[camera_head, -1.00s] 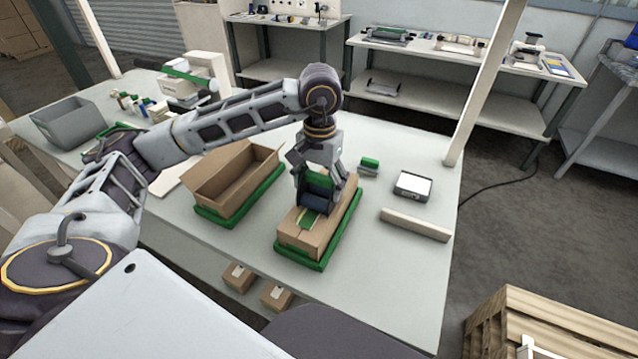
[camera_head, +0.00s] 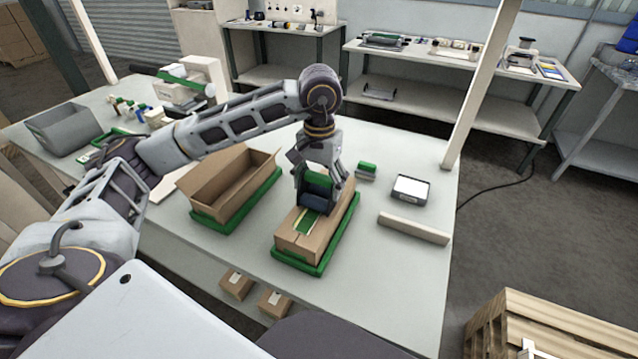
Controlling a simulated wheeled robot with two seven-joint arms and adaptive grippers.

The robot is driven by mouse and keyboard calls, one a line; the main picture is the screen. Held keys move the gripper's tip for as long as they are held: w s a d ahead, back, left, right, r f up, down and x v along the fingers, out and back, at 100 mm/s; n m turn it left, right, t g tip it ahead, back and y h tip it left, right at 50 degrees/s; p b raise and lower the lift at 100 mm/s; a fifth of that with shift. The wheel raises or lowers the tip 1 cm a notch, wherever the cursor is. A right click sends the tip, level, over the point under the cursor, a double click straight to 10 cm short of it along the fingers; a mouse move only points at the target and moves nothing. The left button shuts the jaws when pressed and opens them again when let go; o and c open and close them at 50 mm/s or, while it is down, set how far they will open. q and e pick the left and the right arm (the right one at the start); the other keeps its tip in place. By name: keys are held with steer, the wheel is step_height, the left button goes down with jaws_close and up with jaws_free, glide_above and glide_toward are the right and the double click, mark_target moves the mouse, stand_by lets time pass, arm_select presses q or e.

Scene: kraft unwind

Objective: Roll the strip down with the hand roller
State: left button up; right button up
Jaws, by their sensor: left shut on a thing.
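My left gripper (camera_head: 320,180) is shut on a dark hand roller (camera_head: 317,195), mostly hidden between its fingers. The roller is over the top of a closed cardboard box (camera_head: 297,240), at or just above it; I cannot tell if it touches. A green and pale strip (camera_head: 306,222) runs along the middle of the box top, toward its near end; its far part is hidden by the roller and gripper. The box sits in a green tray (camera_head: 318,267). My right gripper is not in view.
An open cardboard box (camera_head: 228,187) in a green tray stands to the left. A small green block (camera_head: 366,170), a device with a white screen (camera_head: 411,188) and a beige bar (camera_head: 413,228) lie to the right. A grey bin (camera_head: 67,127) is far left. The front right table is clear.

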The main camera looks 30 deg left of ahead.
arm_select(q)
steer(key=shift+w, duration=0.2)
steer(key=shift+w+f, duration=0.1)
steer(key=shift+w, duration=0.25)
steer(key=shift+w+b, duration=0.3)
steer(key=shift+b, duration=0.05)
steer(key=shift+w, duration=0.65)
stand_by(0.4)
steer(key=shift+w+a, duration=0.1)
steer(key=shift+w, duration=0.45)
steer(key=shift+r, duration=0.2)
